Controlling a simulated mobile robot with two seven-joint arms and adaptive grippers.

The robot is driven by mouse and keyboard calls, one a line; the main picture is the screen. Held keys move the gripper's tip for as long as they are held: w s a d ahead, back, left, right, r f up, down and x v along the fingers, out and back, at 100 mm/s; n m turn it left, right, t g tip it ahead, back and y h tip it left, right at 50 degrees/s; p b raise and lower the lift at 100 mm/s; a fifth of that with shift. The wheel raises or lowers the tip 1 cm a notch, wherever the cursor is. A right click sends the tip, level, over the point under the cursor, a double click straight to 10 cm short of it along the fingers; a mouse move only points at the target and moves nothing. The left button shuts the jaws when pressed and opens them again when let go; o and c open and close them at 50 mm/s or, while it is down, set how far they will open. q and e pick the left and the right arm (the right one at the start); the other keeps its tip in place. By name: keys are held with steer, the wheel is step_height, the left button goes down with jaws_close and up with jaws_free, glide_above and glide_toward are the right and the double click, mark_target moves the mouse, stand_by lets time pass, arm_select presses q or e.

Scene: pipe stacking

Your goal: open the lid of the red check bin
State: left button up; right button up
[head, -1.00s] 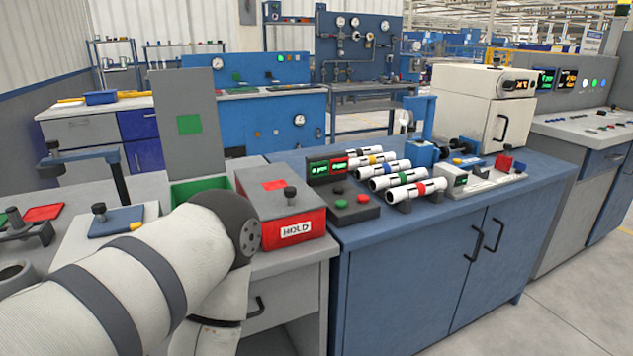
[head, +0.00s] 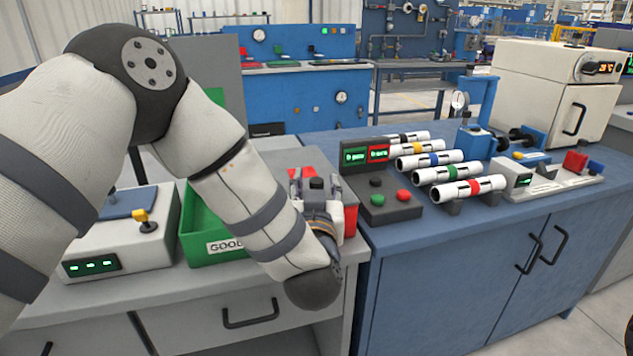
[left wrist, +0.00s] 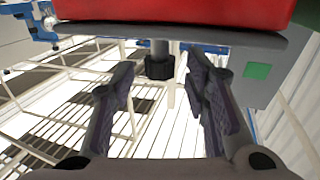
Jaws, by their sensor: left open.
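The red check bin (head: 350,217) stands at the right end of the grey bench. Its grey lid (left wrist: 220,38) is down, and my left arm covers much of the bin in the head view. My left gripper (head: 317,190) is at the lid, its fingers on either side of the dark knob (head: 317,183). In the left wrist view, which looks upside down, the red bin wall (left wrist: 180,12) fills the top. The knob (left wrist: 159,67) sticks out from the lid between the open fingers of the left gripper (left wrist: 163,88), with gaps on both sides. My right gripper is not in view.
The green GOOD bin (head: 205,235) is open beside the red bin, its grey lid (head: 222,75) raised behind. A control box (head: 378,200) and several white pipes (head: 468,188) stand on the blue cabinet at right. A grey device (head: 130,240) is at left.

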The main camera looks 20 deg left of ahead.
arm_select(q)
steer(key=shift+x, duration=0.9)
jaws_close()
steer(key=shift+r, duration=0.1)
